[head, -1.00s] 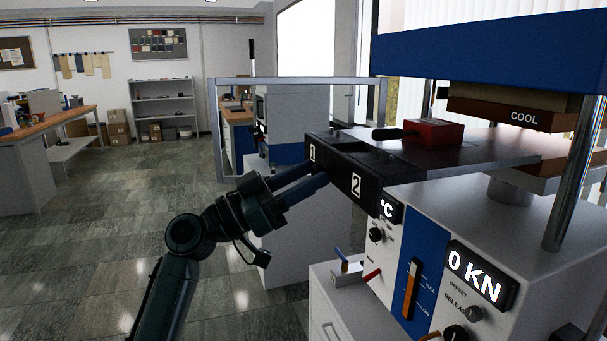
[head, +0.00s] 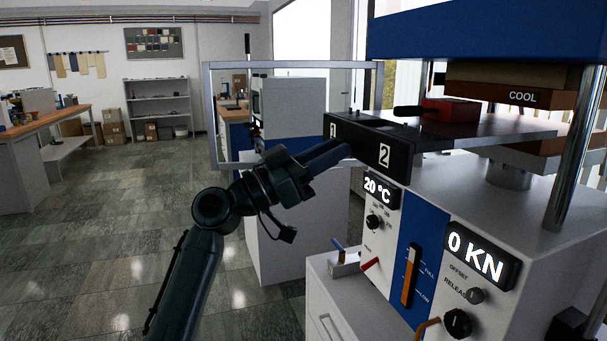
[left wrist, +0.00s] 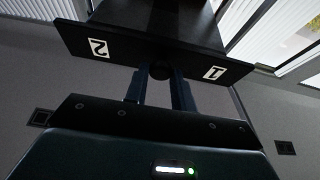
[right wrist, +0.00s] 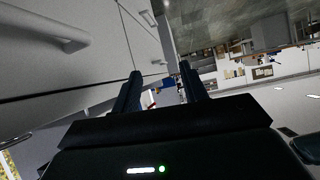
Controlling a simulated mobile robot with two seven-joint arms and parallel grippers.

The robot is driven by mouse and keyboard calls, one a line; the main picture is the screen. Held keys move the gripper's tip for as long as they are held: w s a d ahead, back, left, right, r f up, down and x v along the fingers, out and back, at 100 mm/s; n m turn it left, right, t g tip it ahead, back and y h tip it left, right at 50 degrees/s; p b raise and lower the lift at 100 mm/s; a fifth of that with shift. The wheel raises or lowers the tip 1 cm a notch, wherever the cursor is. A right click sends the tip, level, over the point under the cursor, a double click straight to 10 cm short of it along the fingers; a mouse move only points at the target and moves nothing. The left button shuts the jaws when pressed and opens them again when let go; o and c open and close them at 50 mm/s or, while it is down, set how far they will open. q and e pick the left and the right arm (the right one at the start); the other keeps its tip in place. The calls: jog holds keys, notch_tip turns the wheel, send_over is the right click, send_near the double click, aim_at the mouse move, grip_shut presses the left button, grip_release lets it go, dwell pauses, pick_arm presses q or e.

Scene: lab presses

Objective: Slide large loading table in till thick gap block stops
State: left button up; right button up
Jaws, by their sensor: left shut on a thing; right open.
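The large loading table (head: 470,133) is a grey plate with a black front panel (head: 365,148) marked 1 and 2. Its right part reaches between the press plates, under the brown COOL plate (head: 500,95). A red block (head: 455,111) with a black handle, which looks like the thick gap block, lies on the table left of the COOL plate. My left gripper (head: 338,152) is shut on the dark round knob (left wrist: 160,71) of the front panel, seen in the left wrist view. My right gripper (right wrist: 160,85) is open and empty, low beside light cabinet fronts.
The press body (head: 450,210) carries displays, dials and an orange-handled lever (head: 410,275). A steel column (head: 572,150) stands at the right. A framed clear screen (head: 212,120) and a white-blue machine (head: 293,110) stand behind. The floor at left is open.

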aim_at(354, 156)
pick_arm(q)
jog(key=d+b, duration=0.1)
jog(key=d, duration=0.1)
jog(key=w+d+b, duration=0.1)
jog(key=d, duration=0.1)
jog(key=w+d+b, duration=0.1)
jog(key=shift+w+d+f+b, duration=0.15)
jog(key=shift+w+d+b, duration=0.15)
jog(key=shift+d, duration=0.25)
pick_arm(e)
jog(key=shift+w+a+f+m+t+y, duration=0.15)
jog(key=shift+f+m+t, duration=0.1)
jog(key=shift+f, duration=0.2)
jog(key=shift+w+a+f+m+t+y, duration=0.15)
jog(key=shift+f+m, duration=0.1)
jog(key=shift+f, duration=0.2)
pick_arm(q)
jog(key=o, duration=0.8)
jog(key=shift+c, duration=0.2)
jog(key=shift+o, duration=0.5)
pick_arm(e)
jog(key=shift+f, duration=0.1)
jog(key=shift+s+f, duration=0.1)
jog(key=shift+f, duration=0.1)
